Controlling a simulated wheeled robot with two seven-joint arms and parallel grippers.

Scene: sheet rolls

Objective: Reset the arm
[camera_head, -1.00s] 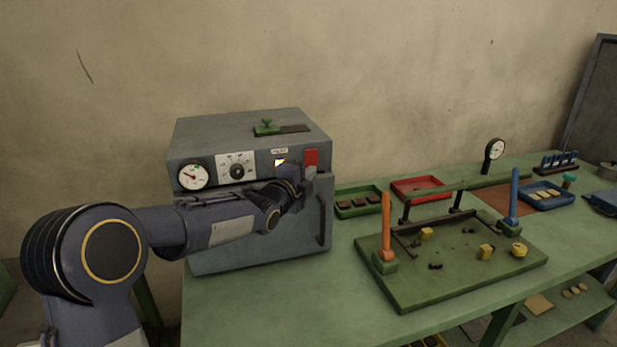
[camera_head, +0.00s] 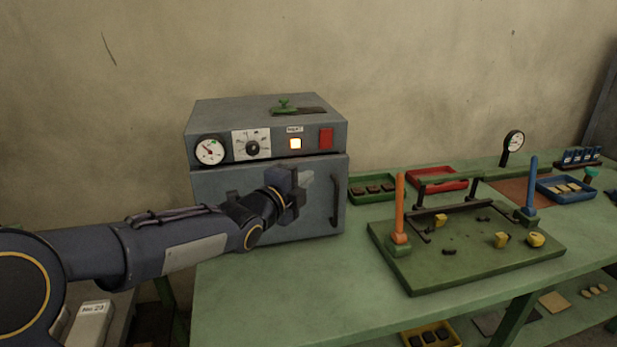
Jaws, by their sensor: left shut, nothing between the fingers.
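My left gripper (camera_head: 302,184) is shut and empty. My left arm reaches in from the left side of the view. The box has a dial gauge (camera_head: 209,150), a knob (camera_head: 252,147) and a red switch (camera_head: 326,138) on its front panel, and its door appears shut. My right gripper is not in view.
The box stands on a green table (camera_head: 330,275). To its right is a green board (camera_head: 470,262) with an orange post (camera_head: 400,208), a blue post (camera_head: 531,185) and small yellow pieces. Green, red and blue trays (camera_head: 566,190) lie behind. Free table lies in front of the box.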

